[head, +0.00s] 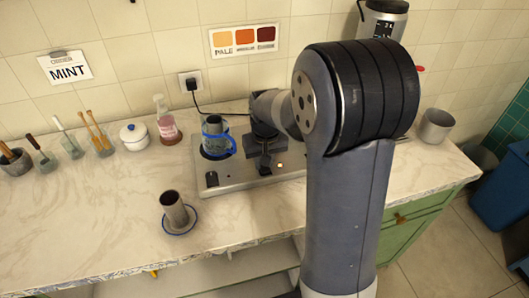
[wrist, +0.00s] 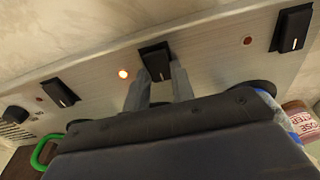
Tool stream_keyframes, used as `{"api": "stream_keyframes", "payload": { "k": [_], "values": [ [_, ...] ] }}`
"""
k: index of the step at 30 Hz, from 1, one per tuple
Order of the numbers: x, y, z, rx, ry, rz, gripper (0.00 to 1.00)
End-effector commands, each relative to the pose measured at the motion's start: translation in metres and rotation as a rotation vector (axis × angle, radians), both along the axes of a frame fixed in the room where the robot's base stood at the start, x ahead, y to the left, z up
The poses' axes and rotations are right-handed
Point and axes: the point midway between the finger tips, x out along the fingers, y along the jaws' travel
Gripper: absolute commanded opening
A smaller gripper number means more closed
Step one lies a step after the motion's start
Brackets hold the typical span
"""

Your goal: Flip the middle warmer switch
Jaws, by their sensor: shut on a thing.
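The warmer (head: 232,190) is a long metal panel on the counter with black rocker switches along its front. In the wrist view its middle switch (wrist: 156,58) is dark with a pale mark. Another switch (wrist: 291,28) is at the right and one (wrist: 58,92) at the left; the lamps near these are dull red.
A blue-handled cup (head: 217,137) stands on the warmer, left of my gripper. A pink bottle (head: 166,122) and a white pot (head: 134,137) are behind. The left front counter is clear.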

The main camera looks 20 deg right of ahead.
Motion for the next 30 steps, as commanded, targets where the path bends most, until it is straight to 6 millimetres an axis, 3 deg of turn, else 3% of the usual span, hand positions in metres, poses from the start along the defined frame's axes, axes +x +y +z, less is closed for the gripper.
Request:
{"api": "stream_keyframes", "payload": {
  "k": [7, 18, 19, 26, 30],
  "values": [
    [0.0032, 0.0, 0.0019, 0.0, 0.096, 0.0, 0.01],
    [0.0032, 0.0, -0.0001, 0.0, 0.105, 0.0, 0.01],
    [0.0032, 0.0, -0.0001, 0.0, 0.105, 0.0, 0.26],
    [0.0031, 0.0, -0.0001, 0.0, 0.105, 0.0, 0.45],
    [0.0031, 0.0, -0.0002, 0.0, 0.105, 0.0, 0.45]
  ]
}}
